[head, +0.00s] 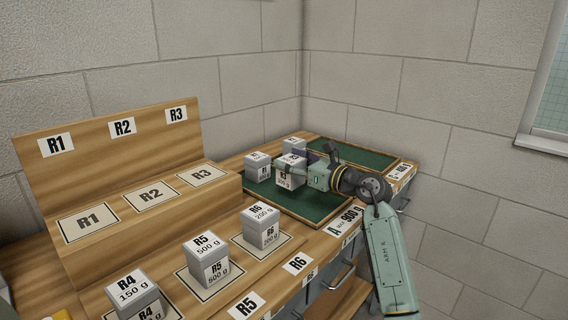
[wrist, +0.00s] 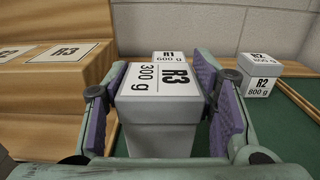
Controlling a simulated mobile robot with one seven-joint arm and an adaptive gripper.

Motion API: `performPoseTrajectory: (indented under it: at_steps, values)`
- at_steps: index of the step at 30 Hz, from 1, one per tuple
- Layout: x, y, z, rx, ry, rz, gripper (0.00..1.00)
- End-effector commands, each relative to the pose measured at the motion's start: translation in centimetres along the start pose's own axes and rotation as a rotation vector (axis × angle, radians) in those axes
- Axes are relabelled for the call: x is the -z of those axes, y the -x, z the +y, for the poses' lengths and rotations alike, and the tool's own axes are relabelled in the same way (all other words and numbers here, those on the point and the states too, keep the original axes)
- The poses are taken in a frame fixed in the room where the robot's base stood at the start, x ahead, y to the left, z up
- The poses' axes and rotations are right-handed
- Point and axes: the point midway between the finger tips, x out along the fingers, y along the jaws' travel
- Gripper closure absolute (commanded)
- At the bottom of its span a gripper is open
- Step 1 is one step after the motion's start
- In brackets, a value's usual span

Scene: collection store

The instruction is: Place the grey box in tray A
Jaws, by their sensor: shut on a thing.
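My gripper (head: 306,168) is shut on a grey box labelled R3, 300 g (wrist: 165,95), with a purple-padded finger on each side. The held box also shows in the head view (head: 289,172), upright over the green floor of tray A (head: 310,207). I cannot tell whether its base touches the tray. Grey boxes R1 (head: 257,167) and R2 (head: 294,145) stand close by on the green area. In the wrist view, R1 (wrist: 168,57) is beyond the held box and R2 (wrist: 260,75) is to the right.
A second green tray (head: 350,152) lies behind tray A. Boxes R4 (head: 135,290), R5 (head: 205,258) and R6 (head: 262,227) stand on marked pads at the front. The wooden step with R1, R2 and R3 pads (head: 150,195) is empty. Block walls close off the back and right.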

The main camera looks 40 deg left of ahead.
Motion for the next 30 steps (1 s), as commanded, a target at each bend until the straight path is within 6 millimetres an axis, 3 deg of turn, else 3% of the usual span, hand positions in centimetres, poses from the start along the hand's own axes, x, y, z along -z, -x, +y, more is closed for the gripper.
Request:
performPoseTrajectory:
  at_steps: [3,8,19,29,30]
  values:
    - [-0.3,-2.4,-0.9,-0.001,-0.001,-0.003,0.94]
    - [0.1,-3.9,-1.6,0.001,0.001,-0.003,0.94]
    - [3.5,-4.0,-1.6,0.0,0.0,-0.004,0.94]
    - [4.0,-4.0,-1.7,0.001,0.002,-0.003,0.94]
    - [4.2,-4.0,-1.7,0.001,0.001,0.0,0.48]
